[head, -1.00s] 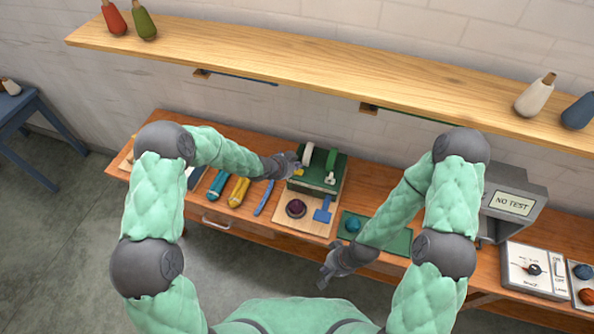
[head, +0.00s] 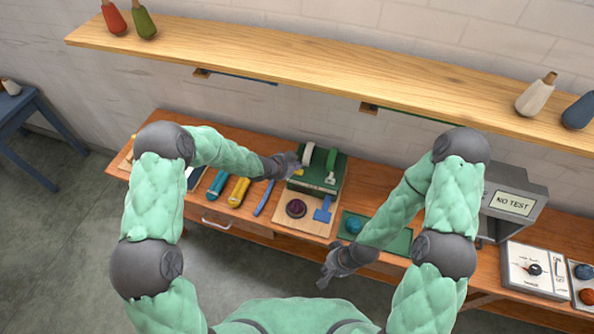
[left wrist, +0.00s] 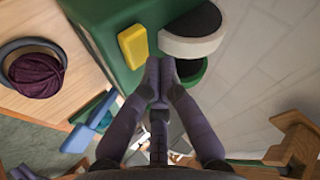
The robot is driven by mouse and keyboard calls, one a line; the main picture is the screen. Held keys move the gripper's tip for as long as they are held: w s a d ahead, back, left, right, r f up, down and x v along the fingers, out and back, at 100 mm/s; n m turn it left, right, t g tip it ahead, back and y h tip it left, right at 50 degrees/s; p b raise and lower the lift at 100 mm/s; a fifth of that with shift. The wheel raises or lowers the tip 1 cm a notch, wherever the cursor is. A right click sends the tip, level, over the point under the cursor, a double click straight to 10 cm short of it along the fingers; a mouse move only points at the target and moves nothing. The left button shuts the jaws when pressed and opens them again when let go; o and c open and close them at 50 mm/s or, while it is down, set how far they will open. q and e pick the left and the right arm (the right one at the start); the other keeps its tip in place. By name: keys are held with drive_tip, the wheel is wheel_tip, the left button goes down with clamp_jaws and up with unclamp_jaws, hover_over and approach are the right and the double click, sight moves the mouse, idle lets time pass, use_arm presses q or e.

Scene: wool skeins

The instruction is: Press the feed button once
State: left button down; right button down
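The feed button appears to be the yellow block (left wrist: 133,46) on the side of the green machine (left wrist: 108,14). The machine also shows in the head view (head: 327,173) at the back of the bench.
A wooden board (head: 284,221) in front of the machine bears a dark purple skein (head: 296,208) and a blue tool (head: 322,211). A green mat (head: 399,243) with a teal ball (head: 353,225) lies to the right. Teal and yellow skeins (head: 238,191) lie left. A shelf (head: 300,72) spans above.

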sight(296, 172)
use_arm(q)
drive_tip(key=shift+f+b, duration=0.3)
drive_tip(key=shift+f+b, duration=0.65)
idle(0.9)
drive_tip(key=shift+r, duration=0.1)
drive_tip(key=shift+r+p, duration=0.65)
drive_tip(key=shift+r, duration=0.3)
drive_tip(key=shift+r, duration=0.1)
drive_tip(key=shift+r+p, duration=1.85)
drive_tip(key=shift+r, duration=0.65)
drive_tip(key=shift+f, duration=0.1)
